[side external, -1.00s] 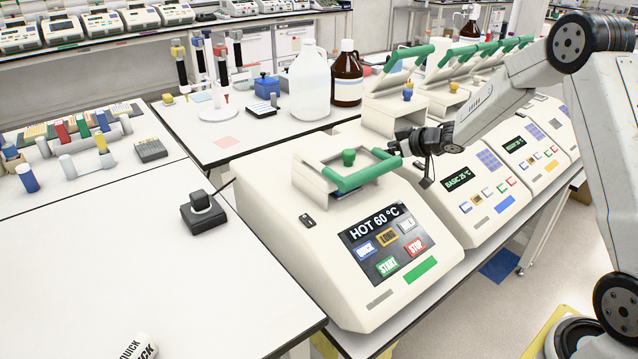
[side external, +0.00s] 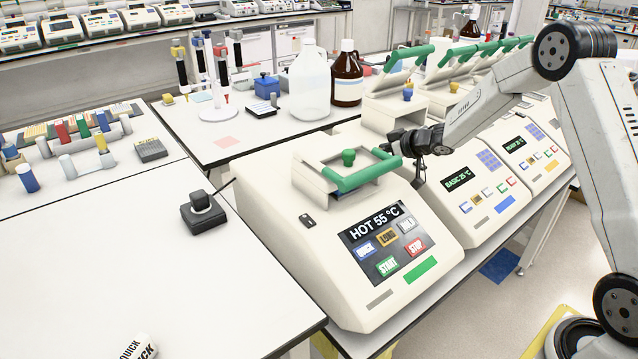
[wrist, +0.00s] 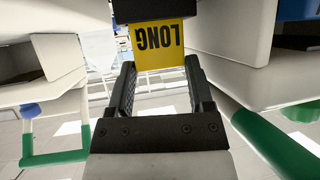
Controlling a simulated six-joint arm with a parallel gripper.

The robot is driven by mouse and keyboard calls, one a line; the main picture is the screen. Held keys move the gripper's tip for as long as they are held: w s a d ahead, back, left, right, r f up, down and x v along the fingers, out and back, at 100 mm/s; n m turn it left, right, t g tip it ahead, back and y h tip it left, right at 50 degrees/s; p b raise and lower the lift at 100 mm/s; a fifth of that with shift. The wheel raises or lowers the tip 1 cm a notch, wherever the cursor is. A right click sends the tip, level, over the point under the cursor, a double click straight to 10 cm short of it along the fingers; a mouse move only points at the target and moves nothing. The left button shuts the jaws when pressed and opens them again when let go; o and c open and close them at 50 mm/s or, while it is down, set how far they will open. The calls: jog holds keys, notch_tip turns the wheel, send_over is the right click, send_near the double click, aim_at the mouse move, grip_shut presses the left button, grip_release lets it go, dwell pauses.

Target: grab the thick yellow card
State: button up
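A yellow card (wrist: 158,45) with the word LONG upside down shows in the wrist view, just beyond my fingertips. Its upper end meets a dark block at the top of the picture. My gripper (wrist: 160,72) has its two black fingers apart, one near each side edge of the card. I see no clear contact, and the card's depth relative to the tips is hard to judge. In the side view my gripper (side external: 410,143) is between the front cycler and the one behind it. I cannot make out the card there.
The front cycler (side external: 290,225) shows HOT 55 °C and has a green lid handle (side external: 362,176). A second cycler (side external: 485,205) stands close behind. Pale housings flank my gripper in the wrist view, with green handles at left (wrist: 55,160) and right (wrist: 290,150).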

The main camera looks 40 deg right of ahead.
jog(key=shift+c, duration=1)
jog(key=shift+r, duration=0.15)
jog(key=shift+r, duration=0.5)
notch_tip(320, 180, up, 2)
jog(key=shift+r, duration=0.1)
jog(key=s+a+r, duration=0.3)
jog(key=s+r, duration=0.6)
jog(key=s, duration=0.4)
jog(key=shift+s+r, duration=0.25)
jog(key=shift+s, duration=0.05)
